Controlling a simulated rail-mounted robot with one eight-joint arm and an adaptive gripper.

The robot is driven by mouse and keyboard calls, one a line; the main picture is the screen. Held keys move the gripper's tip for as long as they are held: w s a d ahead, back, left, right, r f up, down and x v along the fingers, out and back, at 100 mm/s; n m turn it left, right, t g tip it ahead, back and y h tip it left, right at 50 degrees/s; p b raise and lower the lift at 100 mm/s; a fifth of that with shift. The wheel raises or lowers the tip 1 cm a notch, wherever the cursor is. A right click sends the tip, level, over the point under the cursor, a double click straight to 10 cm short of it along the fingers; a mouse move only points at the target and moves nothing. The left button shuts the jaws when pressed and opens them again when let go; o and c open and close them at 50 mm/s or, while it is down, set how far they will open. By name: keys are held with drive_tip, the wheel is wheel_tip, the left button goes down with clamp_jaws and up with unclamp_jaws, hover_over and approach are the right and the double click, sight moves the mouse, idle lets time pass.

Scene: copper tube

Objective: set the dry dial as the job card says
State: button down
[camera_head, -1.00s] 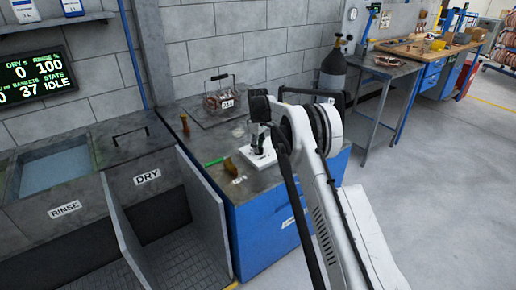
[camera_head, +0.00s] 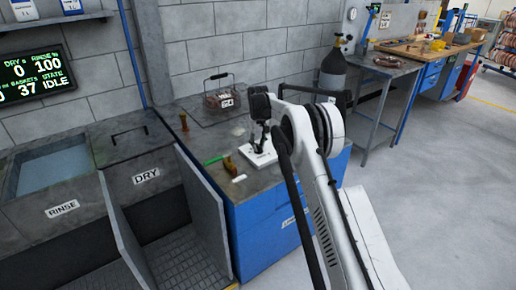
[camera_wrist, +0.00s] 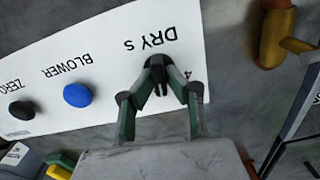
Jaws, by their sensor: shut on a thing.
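The dry dial (camera_wrist: 158,63) is a black knob beside the upside-down "DRY s" lettering on a white panel (camera_wrist: 60,50), which also shows on the bench in the head view (camera_head: 251,157). My gripper (camera_wrist: 158,88) has its two fingers closed in on the dial, hiding part of it. In the head view, my gripper (camera_head: 261,148) reaches down onto the panel. The wall display (camera_head: 35,77) reads DRY s 0, RINSE 100 and IDLE. I cannot identify the job card.
A wire basket (camera_head: 224,98) stands behind the panel on the bench. A green-handled tool (camera_head: 214,160) and a small white label (camera_head: 239,179) lie left of it. The rinse tank (camera_head: 50,172) is at the left. A dark gas cylinder (camera_head: 332,72) stands behind my arm.

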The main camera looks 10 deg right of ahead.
sight(258, 145)
drive_tip(key=shift+m, duration=1.2)
drive_tip(key=c, duration=1.8)
unclamp_jaws()
drive_tip(key=shift+o, duration=0.2)
drive_tip(key=shift+r, duration=0.15)
wheel_tip(258, 145, up, 12)
